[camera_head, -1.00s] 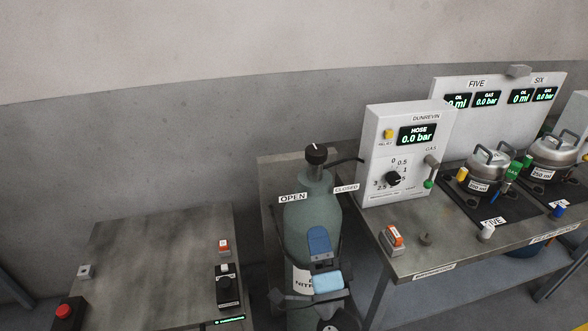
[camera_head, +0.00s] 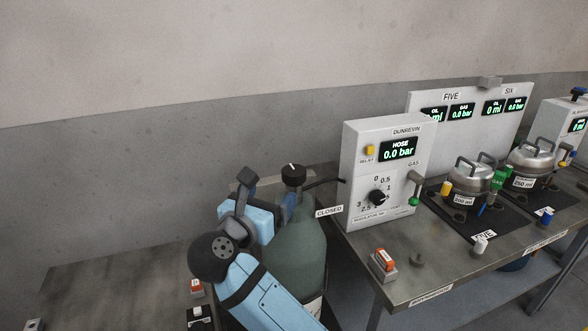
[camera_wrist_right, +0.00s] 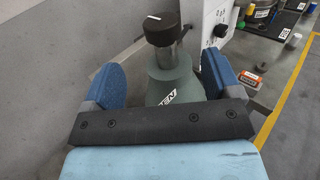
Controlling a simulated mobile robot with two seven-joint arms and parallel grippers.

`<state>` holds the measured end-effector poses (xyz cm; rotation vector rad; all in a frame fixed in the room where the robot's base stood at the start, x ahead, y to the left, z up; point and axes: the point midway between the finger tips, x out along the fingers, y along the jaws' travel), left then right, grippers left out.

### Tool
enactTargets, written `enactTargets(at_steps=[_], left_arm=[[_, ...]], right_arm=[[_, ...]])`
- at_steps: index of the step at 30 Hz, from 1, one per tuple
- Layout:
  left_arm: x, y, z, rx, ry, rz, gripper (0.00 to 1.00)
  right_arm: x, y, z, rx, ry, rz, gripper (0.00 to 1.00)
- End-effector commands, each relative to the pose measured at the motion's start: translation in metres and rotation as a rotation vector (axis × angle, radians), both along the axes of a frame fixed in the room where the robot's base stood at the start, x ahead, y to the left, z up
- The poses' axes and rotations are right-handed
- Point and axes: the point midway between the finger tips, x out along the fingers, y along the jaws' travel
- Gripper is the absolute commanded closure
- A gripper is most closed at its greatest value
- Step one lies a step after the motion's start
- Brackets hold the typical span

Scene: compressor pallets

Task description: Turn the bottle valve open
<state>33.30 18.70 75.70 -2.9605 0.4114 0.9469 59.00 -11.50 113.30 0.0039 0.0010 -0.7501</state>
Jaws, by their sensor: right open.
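The bottle valve is a black round knob (camera_head: 293,174) with a white mark, on top of the grey-green gas bottle (camera_head: 304,250). In the wrist view the knob (camera_wrist_right: 160,30) and bottle neck stand beyond and between my open fingers. My right gripper (camera_head: 268,190) is open and empty, just left of the knob in the head view and apart from it. Its blue fingers (camera_wrist_right: 163,76) flank the bottle's shoulder in the wrist view. A CLOSED label (camera_head: 329,211) shows right of the bottle. The OPEN label is hidden in the head view and partly visible in the wrist view (camera_wrist_right: 163,101). My left gripper is out of view.
The white regulator panel (camera_head: 385,180) stands right of the bottle on a metal bench (camera_head: 400,285), with a hose leading from the valve. An orange-topped switch (camera_head: 383,262) sits near the bench edge. Another table (camera_head: 110,290) is at the left. The wall behind is bare.

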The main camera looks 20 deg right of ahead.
Motion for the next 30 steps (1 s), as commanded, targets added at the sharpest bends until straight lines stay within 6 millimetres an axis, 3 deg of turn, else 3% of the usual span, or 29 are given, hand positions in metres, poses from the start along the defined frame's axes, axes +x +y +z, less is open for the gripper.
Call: enactTargets(at_steps=[9,15,29,30], left_arm=[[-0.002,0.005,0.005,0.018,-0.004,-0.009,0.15],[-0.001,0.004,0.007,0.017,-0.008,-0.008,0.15],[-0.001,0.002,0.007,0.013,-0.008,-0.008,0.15],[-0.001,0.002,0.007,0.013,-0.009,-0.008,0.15]], right_arm=[[0.05,-0.048,0.002,-0.008,-0.001,-0.004,0.16],[0.073,-0.069,0.001,-0.007,0.0,-0.003,0.16],[0.084,-0.079,0.0,-0.004,0.0,-0.001,0.16],[0.084,-0.079,0.0,-0.004,0.0,-0.001,0.21]])
